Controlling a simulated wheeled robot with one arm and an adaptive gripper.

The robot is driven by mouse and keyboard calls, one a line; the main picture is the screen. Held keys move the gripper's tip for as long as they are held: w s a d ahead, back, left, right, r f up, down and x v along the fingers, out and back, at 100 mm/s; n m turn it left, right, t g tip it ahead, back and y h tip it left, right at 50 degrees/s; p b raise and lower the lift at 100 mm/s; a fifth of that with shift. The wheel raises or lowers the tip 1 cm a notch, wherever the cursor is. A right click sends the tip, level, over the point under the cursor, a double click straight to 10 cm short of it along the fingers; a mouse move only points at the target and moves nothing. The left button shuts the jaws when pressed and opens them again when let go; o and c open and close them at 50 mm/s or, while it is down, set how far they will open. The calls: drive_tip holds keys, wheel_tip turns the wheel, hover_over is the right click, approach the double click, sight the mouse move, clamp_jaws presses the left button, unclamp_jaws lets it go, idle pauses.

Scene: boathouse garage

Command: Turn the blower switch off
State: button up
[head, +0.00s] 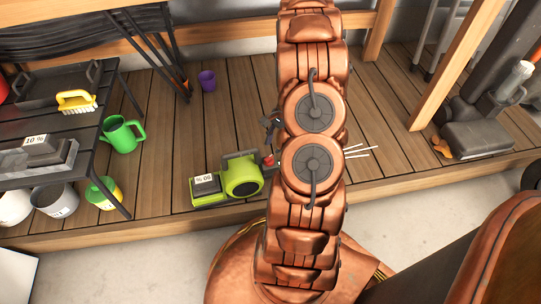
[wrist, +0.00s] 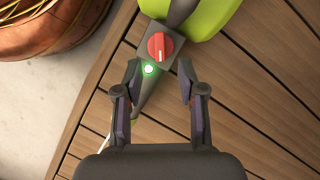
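The lime-green blower (head: 242,178) sits on the wooden deck, left of my arm. Its switch is a red rotary knob (wrist: 160,46) with a pale pointer line, on a small dark grey box (wrist: 176,58) joined to a dark cable or strap. A green light (wrist: 149,69) glows beside the knob. The red knob also shows in the head view (head: 268,160), partly hidden by my arm. My gripper (wrist: 159,82) is open and empty, its fingertips just short of the knob and apart from it. In the head view my arm mostly hides the gripper.
A black rack (head: 119,88) on the left holds a grey device and a yellow brush (head: 76,101). A green watering can (head: 122,134) and a purple cup (head: 208,80) stand nearby. White sticks (head: 360,151) lie right of my arm. A wooden post (head: 446,65) stands at right.

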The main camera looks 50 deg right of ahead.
sight(269, 157)
drive_tip(key=b+x, duration=0.1)
drive_tip(key=x, duration=0.4)
drive_tip(key=shift+a+f+b, duration=0.1)
drive_tip(key=shift+f+b, duration=0.05)
drive_tip(key=shift+b, duration=0.15)
clamp_jaws()
